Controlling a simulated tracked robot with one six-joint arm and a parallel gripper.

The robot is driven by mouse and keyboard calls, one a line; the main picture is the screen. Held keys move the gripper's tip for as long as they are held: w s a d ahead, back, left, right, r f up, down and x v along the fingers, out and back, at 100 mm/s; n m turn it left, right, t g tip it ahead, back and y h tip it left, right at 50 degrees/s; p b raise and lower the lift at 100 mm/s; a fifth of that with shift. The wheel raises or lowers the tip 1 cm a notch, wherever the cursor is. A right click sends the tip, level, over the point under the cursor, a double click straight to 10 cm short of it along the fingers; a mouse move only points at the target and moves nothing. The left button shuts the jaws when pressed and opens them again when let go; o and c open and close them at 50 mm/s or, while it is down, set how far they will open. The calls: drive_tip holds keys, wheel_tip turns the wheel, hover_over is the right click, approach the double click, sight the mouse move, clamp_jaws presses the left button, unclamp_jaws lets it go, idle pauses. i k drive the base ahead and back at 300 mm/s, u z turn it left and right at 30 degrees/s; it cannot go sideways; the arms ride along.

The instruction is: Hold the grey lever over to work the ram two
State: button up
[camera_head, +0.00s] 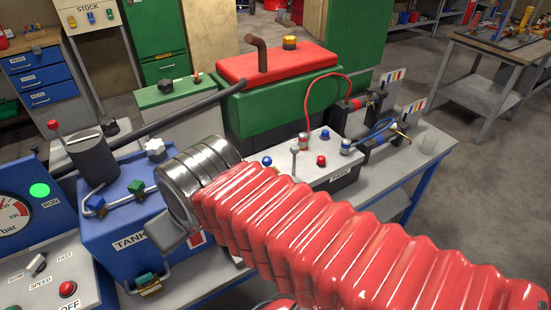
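A short grey lever (295,164) with a rounded top stands upright on a pale valve box (335,158) right of centre. Blue and red knobs sit around it on the box. The arm ends in shiny metal rings. A grey block at that end, seemingly part of my gripper (172,231), lies left of the lever and apart from it. Its fingers cannot be made out. Two cylinder-like units, perhaps the rams (362,112), stand behind the box; their numbers are unreadable.
A blue tank (120,205) with taps and a dark canister (92,155) stands left of my arm's end. A gauge and switch panel (45,270) is at lower left. A green and red unit (275,85) and a black hose (165,125) lie behind.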

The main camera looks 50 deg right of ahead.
sight(294, 149)
drive_tip(key=z, duration=1.4)
drive_tip(key=k, duration=0.7)
drive_tip(key=z, duration=0.25)
drive_tip(key=i, duration=0.5)
drive_tip(key=u, duration=0.1)
